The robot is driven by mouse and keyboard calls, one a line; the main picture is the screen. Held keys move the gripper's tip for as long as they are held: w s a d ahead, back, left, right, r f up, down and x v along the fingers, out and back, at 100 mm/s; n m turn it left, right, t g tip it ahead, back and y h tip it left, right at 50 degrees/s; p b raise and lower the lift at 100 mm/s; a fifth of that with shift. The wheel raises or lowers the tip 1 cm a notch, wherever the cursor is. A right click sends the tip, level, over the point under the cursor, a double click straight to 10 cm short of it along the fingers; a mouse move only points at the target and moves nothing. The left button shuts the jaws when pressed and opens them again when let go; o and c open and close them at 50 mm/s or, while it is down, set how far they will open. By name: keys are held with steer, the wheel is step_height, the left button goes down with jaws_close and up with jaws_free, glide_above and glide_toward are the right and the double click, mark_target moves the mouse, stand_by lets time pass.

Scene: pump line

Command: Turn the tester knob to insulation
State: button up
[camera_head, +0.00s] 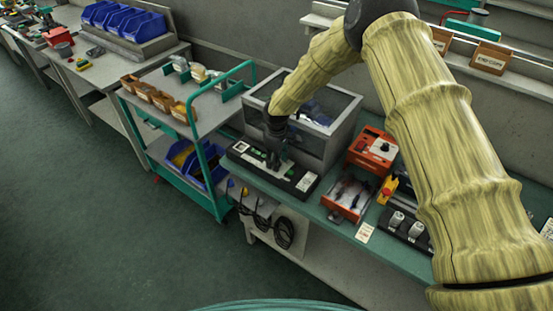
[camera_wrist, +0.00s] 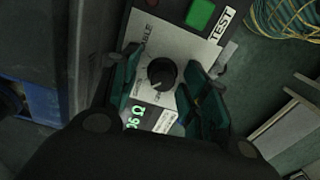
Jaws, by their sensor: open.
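The tester knob (camera_wrist: 161,75) is round and black on a pale panel with small printed labels, in the middle of the wrist view. Its pointer aims toward the lower left, at a label too small to read surely. My gripper (camera_wrist: 158,92) is open, with one green finger on each side of the knob and gaps visible between. In the head view my gripper (camera_head: 275,150) points down over the tester (camera_head: 302,181), a dark box on the bench. A green button (camera_wrist: 201,14) beside a TEST label and a lit green display (camera_wrist: 135,118) also show on the tester.
A clear-lidded box (camera_head: 318,112) stands right behind the tester. A red unit (camera_head: 371,148) and an open red tray (camera_head: 347,198) sit to the right. A green-framed cart (camera_head: 207,140) stands left. Black cables (camera_head: 284,233) hang on the bench front.

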steer(key=shift+s+r, duration=0.2)
steer(key=shift+r, duration=0.05)
steer(key=c, duration=0.5)
steer(key=shift+f, duration=0.1)
jaws_close()
steer(key=shift+f+m+b, duration=0.15)
steer(key=shift+m+b, duration=0.25)
steer(key=shift+b, duration=0.15)
steer(key=shift+m+b, duration=0.6)
steer(key=shift+s+m+b, duration=0.1)
steer(key=shift+m+b, duration=1.7)
steer(key=shift+m, duration=1.1)
